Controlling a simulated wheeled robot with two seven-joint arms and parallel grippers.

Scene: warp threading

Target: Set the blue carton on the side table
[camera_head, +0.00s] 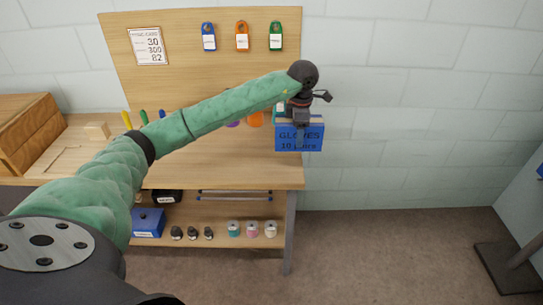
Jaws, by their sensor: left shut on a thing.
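The blue carton (299,138) bears printing that reads like "GLOVES 10 pairs". My left gripper (300,119) is shut on it from above, at the end of my green left arm. In this view the carton appears in front of the right end of the wooden bench, overlapping its edge and the wall behind. Its top is partly hidden by the gripper. I cannot tell whether it touches the bench. No side table can be clearly made out. My right gripper is not in view.
The wooden bench (270,175) has a back board (180,50) with several hanging tags. Its lower shelf (215,240) holds spools, dark small items and a blue box (148,222). A dark metal stand (510,265) is at the far right. The floor (390,255) between is clear.

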